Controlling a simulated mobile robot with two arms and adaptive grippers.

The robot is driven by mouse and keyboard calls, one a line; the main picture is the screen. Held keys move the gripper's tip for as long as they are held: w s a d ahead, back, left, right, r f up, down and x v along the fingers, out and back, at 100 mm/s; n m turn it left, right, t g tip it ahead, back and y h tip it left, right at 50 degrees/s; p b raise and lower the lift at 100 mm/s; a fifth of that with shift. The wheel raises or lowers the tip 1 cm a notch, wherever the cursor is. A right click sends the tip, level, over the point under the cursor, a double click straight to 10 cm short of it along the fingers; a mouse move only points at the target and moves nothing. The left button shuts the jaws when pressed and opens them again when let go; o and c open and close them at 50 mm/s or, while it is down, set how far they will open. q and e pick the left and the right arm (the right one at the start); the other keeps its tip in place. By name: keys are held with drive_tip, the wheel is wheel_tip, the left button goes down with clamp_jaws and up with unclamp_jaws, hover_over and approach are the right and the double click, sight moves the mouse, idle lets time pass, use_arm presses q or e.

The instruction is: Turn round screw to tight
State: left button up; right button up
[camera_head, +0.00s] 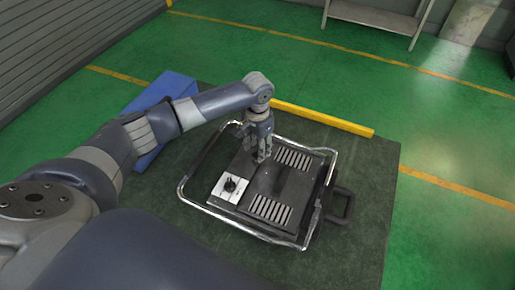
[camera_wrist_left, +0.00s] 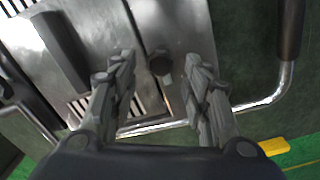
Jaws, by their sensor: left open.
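The heating element (camera_head: 254,205) is a dark metal box with two rows of slots, set inside a bent silver tube frame (camera_head: 250,232). My left gripper (camera_head: 259,156) points down over the box's upper left part, near the white panel. In the left wrist view the left gripper (camera_wrist_left: 160,72) is open, its two fingers apart. A small dark round screw (camera_wrist_left: 160,62) stands on the metal surface between the fingertips, with a gap visible on each side. In the head view the gripper hides the screw. My right gripper is not in view.
A white panel (camera_head: 222,193) with a black knob (camera_head: 231,185) sits at the box's left corner. A black handle (camera_head: 342,206) sticks out at the right. A blue block (camera_head: 168,92) and a yellow bar (camera_head: 322,118) lie behind. The dark mat (camera_head: 365,235) is bare at right.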

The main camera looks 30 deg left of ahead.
use_arm(q)
drive_tip(key=shift+f, duration=1.05)
clamp_jaws()
